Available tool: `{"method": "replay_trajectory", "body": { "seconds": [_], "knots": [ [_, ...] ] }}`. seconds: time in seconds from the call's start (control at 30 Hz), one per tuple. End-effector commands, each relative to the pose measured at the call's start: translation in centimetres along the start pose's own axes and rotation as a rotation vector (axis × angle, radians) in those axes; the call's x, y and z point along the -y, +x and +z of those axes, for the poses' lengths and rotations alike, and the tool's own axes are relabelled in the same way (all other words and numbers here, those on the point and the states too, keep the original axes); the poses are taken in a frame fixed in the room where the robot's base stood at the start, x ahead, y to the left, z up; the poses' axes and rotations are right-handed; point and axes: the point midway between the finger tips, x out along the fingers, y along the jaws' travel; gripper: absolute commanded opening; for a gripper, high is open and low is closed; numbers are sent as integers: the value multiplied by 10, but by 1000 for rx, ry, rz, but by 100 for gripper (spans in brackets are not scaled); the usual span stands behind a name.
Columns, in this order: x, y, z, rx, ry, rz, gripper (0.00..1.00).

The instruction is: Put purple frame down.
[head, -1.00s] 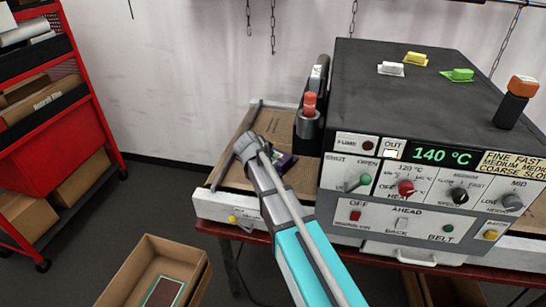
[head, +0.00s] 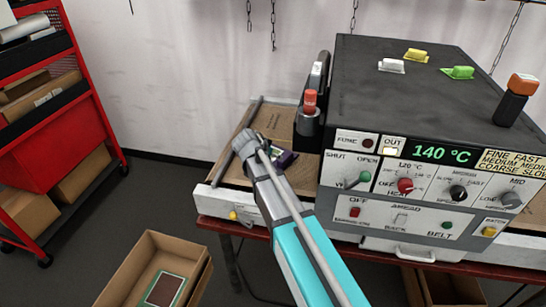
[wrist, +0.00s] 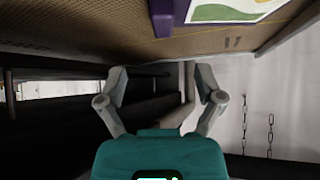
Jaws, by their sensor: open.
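The purple frame (head: 287,158) lies on the brown mesh belt (head: 233,172) at the left of the dryer, partly hidden behind my arm. In the wrist view, the purple frame (wrist: 165,22) shows at the top edge, cut off, with a white, green and yellow print in it, resting on the brown surface (wrist: 90,40). My gripper (wrist: 163,80) is open, its two fingers spread with nothing between them. The frame is beyond the fingertips, apart from them. In the head view, my gripper (head: 246,142) is above the belt, just left of the frame; its fingers are hard to make out.
The dryer (head: 405,105) reads 140 °C and stands right of the belt. A dark holder with an orange-red top (head: 309,110) stands behind the frame. A cardboard box (head: 205,275) with a framed screen is on the floor, and a red cart (head: 60,145) stands at left.

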Motion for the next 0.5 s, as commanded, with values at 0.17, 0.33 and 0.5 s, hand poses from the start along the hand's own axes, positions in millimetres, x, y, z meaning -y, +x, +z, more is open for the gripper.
{"method": "replay_trajectory", "body": {
  "seconds": [0.17,0.33,0.5],
  "knots": [
    [0,0,0,0,0,0,86],
    [0,6,1,0,0,0,86],
    [1,20,2,0,-1,0,86]
  ]
}}
